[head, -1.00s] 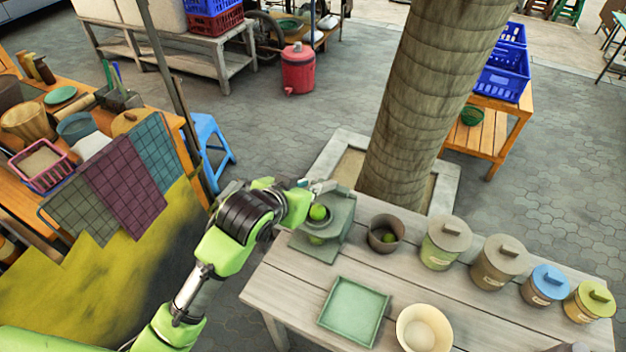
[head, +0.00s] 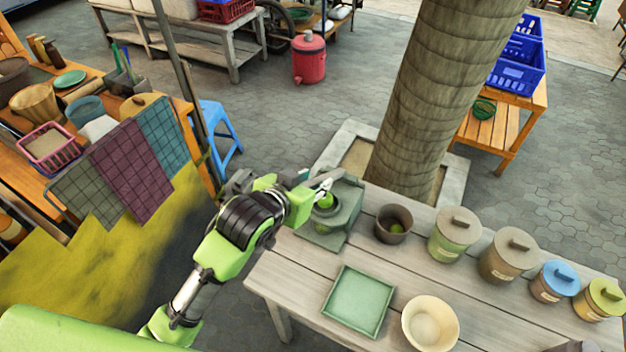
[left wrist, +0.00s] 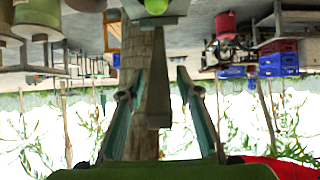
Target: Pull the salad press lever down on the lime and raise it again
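The salad press (head: 345,222) is a grey-green block at the back left of the plank table. A lime (head: 325,201) sits in its upper part, and a bit of green shows lower in its front opening. My left gripper (head: 322,182) is over the press, just behind and above the lime. In the left wrist view my left gripper (left wrist: 157,95) has its two fingers spread. A grey-green bar (left wrist: 158,75), seemingly the press lever, stands between them with gaps on both sides. The lime (left wrist: 156,6) shows at that view's top edge. My right gripper is out of view.
A brown pot (head: 394,218) with green inside stands right of the press. Several lidded jars (head: 454,235) line the table's back right. A green tray (head: 358,301) and a cream bowl (head: 430,323) are in front. A tree trunk (head: 430,90) rises behind.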

